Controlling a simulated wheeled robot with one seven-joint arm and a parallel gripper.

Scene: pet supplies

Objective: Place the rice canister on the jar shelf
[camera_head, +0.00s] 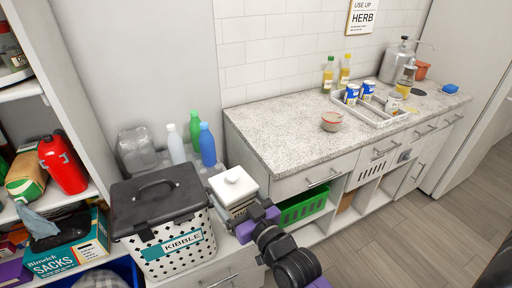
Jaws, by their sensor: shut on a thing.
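A white square canister (233,185) with a knobbed lid is in the middle of the view, beside the kibble bin. It appears to be the rice canister, but any label on its front is too small to read. My gripper (246,211), with purple parts, is shut on the canister from the lower right and hides part of its front. I cannot tell whether its base touches anything. A shelf unit (22,92) stands at the left edge; its upper board holds a jar (14,60). I cannot tell whether this is the jar shelf.
The lidded kibble bin (160,215) stands left of the canister, with blue (207,145), green and white bottles behind. The speckled counter (275,135) at right holds a small bowl (331,121) and a divided tray (372,115). Floor (420,210) is clear at lower right.

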